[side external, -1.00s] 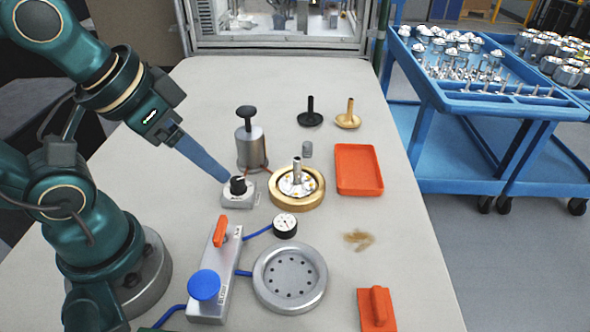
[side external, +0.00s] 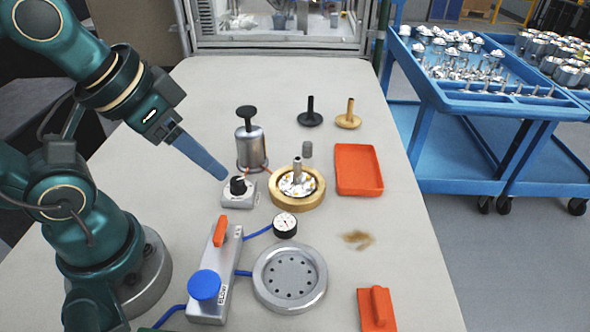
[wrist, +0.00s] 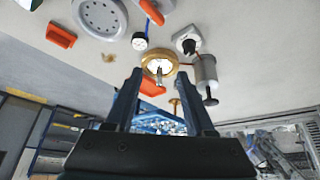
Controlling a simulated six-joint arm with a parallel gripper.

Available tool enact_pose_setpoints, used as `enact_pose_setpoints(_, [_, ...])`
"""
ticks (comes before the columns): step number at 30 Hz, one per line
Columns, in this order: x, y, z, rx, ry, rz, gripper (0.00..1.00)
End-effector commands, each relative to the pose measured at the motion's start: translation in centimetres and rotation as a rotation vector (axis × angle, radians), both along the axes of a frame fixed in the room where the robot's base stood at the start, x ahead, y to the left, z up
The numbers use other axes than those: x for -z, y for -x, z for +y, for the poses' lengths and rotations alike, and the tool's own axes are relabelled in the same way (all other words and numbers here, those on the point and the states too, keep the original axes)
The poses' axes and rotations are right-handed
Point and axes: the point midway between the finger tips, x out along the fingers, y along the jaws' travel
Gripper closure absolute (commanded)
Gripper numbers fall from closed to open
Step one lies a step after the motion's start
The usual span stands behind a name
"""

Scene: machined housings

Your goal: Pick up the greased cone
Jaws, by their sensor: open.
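No label marks a greased cone, so I cannot tell for certain which piece it is. A gold stemmed piece with a flared base (side external: 348,121) stands at the back of the table, next to a similar black one (side external: 310,118). A silver piece with an upright stem (side external: 297,178) sits inside a brass ring (side external: 313,199). My gripper (side external: 223,175) is open and empty, above the table near the black knob. In the wrist view its fingers (wrist: 160,76) are spread, with the brass ring (wrist: 143,66) beyond the tips.
A black-knobbed box (side external: 238,199) and a silver canister (side external: 250,148) stand left of the ring. An orange tray (side external: 358,170) lies to its right. A gauge (side external: 285,225), a round perforated plate (side external: 290,279) and a valve block (side external: 214,270) are in front. A brown smear (side external: 357,238) marks the table.

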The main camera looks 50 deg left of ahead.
Motion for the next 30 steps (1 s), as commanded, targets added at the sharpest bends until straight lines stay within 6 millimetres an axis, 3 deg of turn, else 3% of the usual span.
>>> enact_pose_setpoints(11, [-5.3, -0.1, 0.0, 0.003, -0.003, -0.004, 0.46])
enact_pose_setpoints(13, [-4.0, -0.1, 0.8, 0.143, -0.139, 0.058, 0.46])
enact_pose_setpoints(20, [-2.2, -1.6, 3.3, 0.602, -0.575, 0.204, 0.46])
enact_pose_setpoints(25, [-2.1, -4.6, 4.3, 1.043, -0.999, 0.323, 0.46])
enact_pose_setpoints(30, [-2.9, -8.1, 3.5, 1.408, -1.396, 0.418, 0.46])
